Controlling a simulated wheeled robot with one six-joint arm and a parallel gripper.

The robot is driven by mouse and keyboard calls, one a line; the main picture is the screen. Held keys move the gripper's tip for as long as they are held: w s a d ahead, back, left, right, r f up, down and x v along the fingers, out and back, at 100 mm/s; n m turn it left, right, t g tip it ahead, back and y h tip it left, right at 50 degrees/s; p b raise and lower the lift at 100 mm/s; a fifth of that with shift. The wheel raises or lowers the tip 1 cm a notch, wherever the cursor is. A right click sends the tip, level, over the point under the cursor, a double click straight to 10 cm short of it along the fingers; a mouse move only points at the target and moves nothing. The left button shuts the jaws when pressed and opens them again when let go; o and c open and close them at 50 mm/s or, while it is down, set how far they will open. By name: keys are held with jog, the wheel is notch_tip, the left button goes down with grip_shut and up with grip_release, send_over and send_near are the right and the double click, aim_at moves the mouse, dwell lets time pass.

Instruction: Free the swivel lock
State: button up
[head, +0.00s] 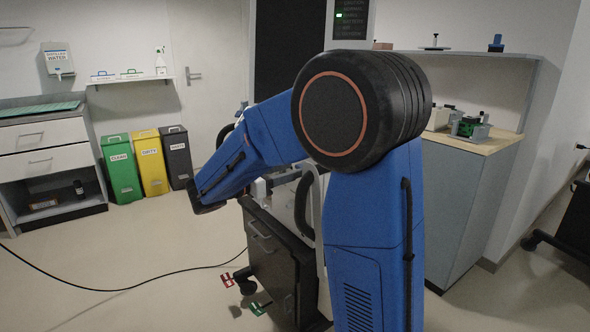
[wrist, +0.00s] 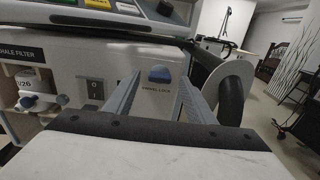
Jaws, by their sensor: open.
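The swivel lock is a blue half-round knob (wrist: 159,74) on a pale panel, with a small label below it that seems to read "SWIVEL LOCK". In the wrist view my gripper (wrist: 161,82) is open, its two grey ribbed fingers reaching toward the panel on either side of the knob. Nothing is between the fingers except the view of the knob; I cannot tell whether the fingertips touch the panel. In the head view my blue arm covers most of the ventilator, and the knob is hidden. The dark cart body (head: 277,262) shows below my arm.
In the wrist view a power switch (wrist: 94,90) sits left of the knob, and a black curved handle (wrist: 231,98) is at the right. In the head view a red pedal (head: 228,281) is low by the cart. A black cable (head: 120,290) crosses the open floor at left.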

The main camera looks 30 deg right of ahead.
jog(key=shift+w+d, duration=0.1)
jog(key=shift+d, duration=1.05)
jog(key=c, duration=1)
jog(key=shift+c, duration=0.2)
